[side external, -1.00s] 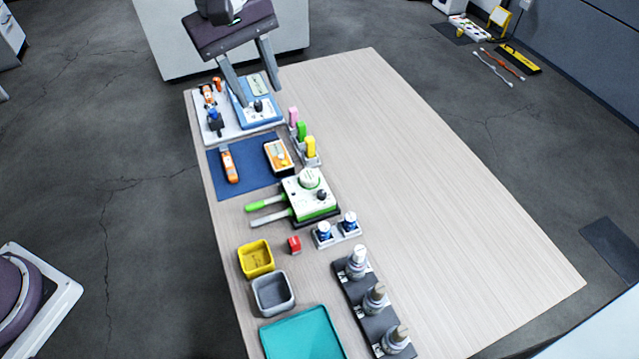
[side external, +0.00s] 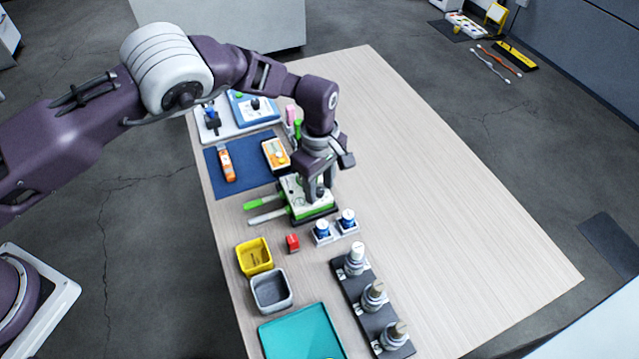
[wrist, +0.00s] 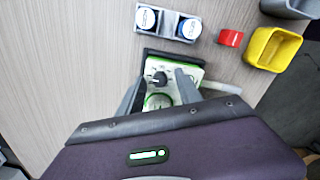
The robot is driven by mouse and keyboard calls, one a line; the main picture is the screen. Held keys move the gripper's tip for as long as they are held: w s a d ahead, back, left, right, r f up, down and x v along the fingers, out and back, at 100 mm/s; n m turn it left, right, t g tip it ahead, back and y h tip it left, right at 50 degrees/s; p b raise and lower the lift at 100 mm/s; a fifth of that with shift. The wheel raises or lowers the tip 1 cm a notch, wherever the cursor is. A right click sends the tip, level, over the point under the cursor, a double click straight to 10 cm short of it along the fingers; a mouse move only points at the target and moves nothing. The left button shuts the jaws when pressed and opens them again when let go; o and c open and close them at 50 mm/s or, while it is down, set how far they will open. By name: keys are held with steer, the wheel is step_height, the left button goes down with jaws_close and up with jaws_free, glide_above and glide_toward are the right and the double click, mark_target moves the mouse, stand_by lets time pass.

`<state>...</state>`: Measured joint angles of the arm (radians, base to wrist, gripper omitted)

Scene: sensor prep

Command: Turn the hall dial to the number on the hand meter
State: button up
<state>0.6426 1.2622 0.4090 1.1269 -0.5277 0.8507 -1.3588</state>
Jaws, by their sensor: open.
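I cannot read any label saying which is the hall dial. My gripper (side external: 318,190) is over this box, pointing down. In the wrist view my open fingers (wrist: 158,80) stand on either side of the black knob; contact is not clear. An orange-and-white handheld device (side external: 276,154), possibly the hand meter, lies on a blue mat; its number is unreadable.
Two blue-white capped bottles (side external: 335,228) stand in a holder close in front of the box. A red block (side external: 292,243), yellow bin (side external: 254,256), grey bin (side external: 271,291), teal tray (side external: 300,338) and black rack (side external: 368,315) are nearer. The table's right side is clear.

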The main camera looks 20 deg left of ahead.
jaws_close()
